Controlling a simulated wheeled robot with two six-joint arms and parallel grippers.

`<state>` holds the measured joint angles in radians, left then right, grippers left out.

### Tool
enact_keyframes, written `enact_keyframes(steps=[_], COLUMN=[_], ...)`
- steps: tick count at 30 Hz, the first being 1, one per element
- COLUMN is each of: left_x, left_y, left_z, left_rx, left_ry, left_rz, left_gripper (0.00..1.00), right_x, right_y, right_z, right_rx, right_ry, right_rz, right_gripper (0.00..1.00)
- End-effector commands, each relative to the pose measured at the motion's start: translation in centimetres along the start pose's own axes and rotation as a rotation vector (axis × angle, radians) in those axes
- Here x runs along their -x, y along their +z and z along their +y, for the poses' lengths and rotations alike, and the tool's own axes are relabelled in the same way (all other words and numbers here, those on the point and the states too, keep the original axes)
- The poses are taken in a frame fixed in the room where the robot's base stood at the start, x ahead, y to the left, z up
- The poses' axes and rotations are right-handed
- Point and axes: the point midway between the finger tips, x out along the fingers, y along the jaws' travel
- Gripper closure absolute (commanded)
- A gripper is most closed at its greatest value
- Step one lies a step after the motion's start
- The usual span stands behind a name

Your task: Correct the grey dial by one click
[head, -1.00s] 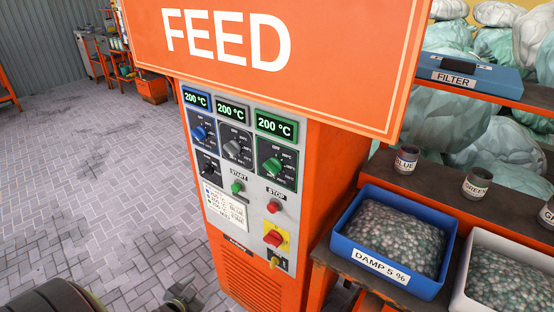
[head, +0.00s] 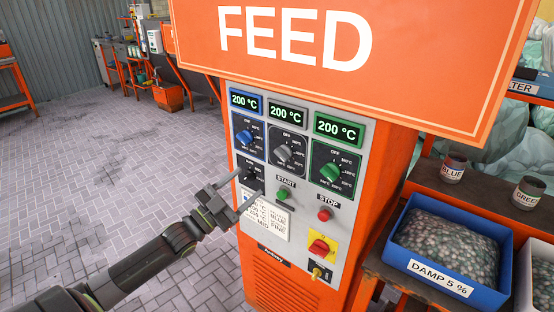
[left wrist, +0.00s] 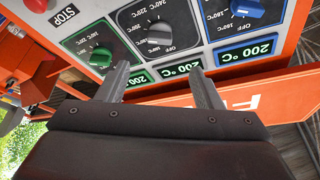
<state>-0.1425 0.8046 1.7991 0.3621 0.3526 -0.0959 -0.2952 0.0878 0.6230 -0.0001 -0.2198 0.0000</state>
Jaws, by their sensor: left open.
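The grey dial (head: 283,154) is in the middle of the top row on the control panel, under a display (head: 287,115) reading 200 °C. In the left wrist view, the grey dial (left wrist: 159,30) appears upside down, beyond and between the fingers. My left gripper (head: 243,188) is open and empty, in front of the panel's lower left, below and left of the grey dial. Its two spread fingers also show in the left wrist view (left wrist: 163,84), apart from the dial. My right gripper is out of view.
A blue dial (head: 244,137) and a green dial (head: 330,171) flank the grey one. A black dial (head: 252,173) is below. Start (head: 283,194) and stop (head: 324,214) buttons sit lower. The orange FEED sign (head: 350,60) overhangs the panel. Open floor lies left.

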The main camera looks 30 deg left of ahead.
Motion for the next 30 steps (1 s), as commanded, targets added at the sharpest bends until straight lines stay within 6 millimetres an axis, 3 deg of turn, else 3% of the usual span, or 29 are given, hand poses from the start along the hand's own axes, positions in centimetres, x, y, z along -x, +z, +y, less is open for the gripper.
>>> enact_keyframes(steps=[5,12,30], left_x=[-3.4,-6.4,-11.6], left_y=[0.0,0.0,0.0], left_z=[0.0,0.0,-0.1], left_rx=[-0.001,0.000,0.001], left_ry=[-0.003,-0.003,-0.002], left_rz=[0.004,0.002,-0.002], left_gripper=[0.40,0.40,0.40], right_x=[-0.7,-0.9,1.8], right_y=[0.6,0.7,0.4], right_z=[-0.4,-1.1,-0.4], right_rx=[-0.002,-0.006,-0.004], right_ry=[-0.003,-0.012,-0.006], right_rz=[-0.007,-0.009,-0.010], right_gripper=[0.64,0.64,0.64])
